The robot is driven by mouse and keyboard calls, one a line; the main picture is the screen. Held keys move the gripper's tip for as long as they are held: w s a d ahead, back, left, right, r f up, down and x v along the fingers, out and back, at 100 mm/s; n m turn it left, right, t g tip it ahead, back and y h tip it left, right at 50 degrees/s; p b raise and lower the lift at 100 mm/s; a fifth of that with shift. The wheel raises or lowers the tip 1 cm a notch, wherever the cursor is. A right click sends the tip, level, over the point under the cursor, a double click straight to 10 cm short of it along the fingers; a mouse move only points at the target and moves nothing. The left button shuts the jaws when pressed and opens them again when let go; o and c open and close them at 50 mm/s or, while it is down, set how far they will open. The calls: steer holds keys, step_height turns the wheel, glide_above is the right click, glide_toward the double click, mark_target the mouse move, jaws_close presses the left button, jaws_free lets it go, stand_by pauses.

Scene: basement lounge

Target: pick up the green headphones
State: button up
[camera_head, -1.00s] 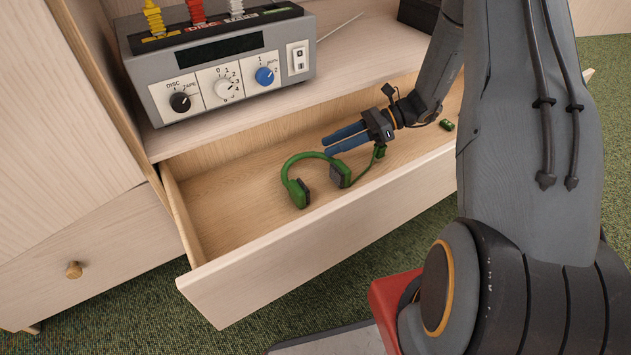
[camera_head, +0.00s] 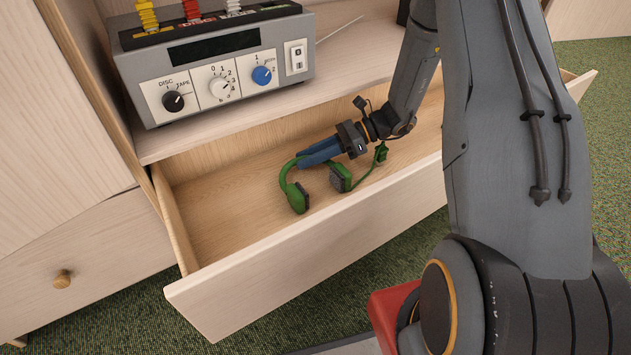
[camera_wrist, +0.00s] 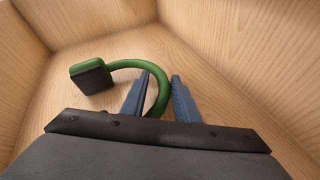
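The green headphones (camera_head: 299,197) lie in the open drawer, with dark ear pads and a green cord running right to a small green plug (camera_head: 381,152). My gripper (camera_head: 300,159) is low in the drawer, its blue fingers close together at the headband. One ear cup (camera_wrist: 91,75) lies at the left on the drawer floor. The other ear cup is hidden there.
The open drawer (camera_head: 330,240) has walls close around my gripper. Above it, a grey device (camera_head: 215,65) with knobs and coloured plugs stands on a shelf. A thin rod (camera_head: 340,28) lies on the shelf. Bare drawer floor lies left of the headphones.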

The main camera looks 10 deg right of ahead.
jaws_close()
